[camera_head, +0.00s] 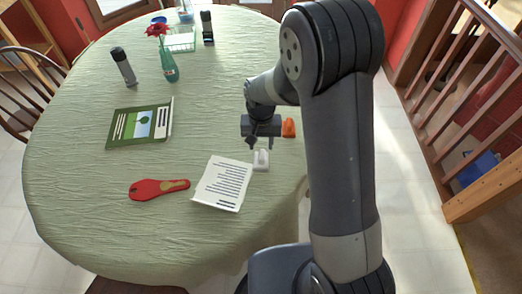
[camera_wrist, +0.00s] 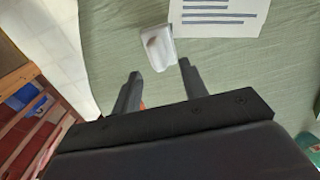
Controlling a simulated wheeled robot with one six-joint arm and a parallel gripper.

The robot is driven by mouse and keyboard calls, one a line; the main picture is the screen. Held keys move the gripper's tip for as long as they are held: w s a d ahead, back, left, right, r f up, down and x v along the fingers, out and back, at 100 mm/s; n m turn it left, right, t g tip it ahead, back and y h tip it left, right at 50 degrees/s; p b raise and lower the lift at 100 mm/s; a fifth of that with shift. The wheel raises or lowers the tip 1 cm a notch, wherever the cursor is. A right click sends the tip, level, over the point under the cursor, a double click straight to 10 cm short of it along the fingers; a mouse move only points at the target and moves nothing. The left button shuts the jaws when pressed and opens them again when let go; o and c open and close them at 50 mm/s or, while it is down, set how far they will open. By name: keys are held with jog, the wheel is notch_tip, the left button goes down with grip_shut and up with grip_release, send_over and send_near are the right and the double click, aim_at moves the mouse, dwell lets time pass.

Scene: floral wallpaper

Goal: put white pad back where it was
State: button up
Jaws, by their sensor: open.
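A small white object, which looks like the white pad (camera_head: 261,160), lies on the green-covered table beside the right edge of a printed sheet. It also shows in the wrist view (camera_wrist: 158,48), with a raised rim and a brownish spot. My gripper (camera_head: 261,146) is over the table, just behind the pad in the head view. In the wrist view my gripper (camera_wrist: 159,71) has its two fingers apart, with nothing held between them. The pad lies just beyond the fingertips, apart from them as far as I can see.
The printed sheet (camera_head: 223,184) lies left of the pad. An orange object (camera_head: 289,127) is right of my gripper. A red item (camera_head: 158,189), a green book (camera_head: 140,123), a vase (camera_head: 168,68) and a dark bottle (camera_head: 124,67) stand or lie farther left. The table's middle is clear.

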aim_at(261, 154)
notch_tip(261, 154, up, 6)
jog(key=shift+r, duration=0.2)
dwell(0.5)
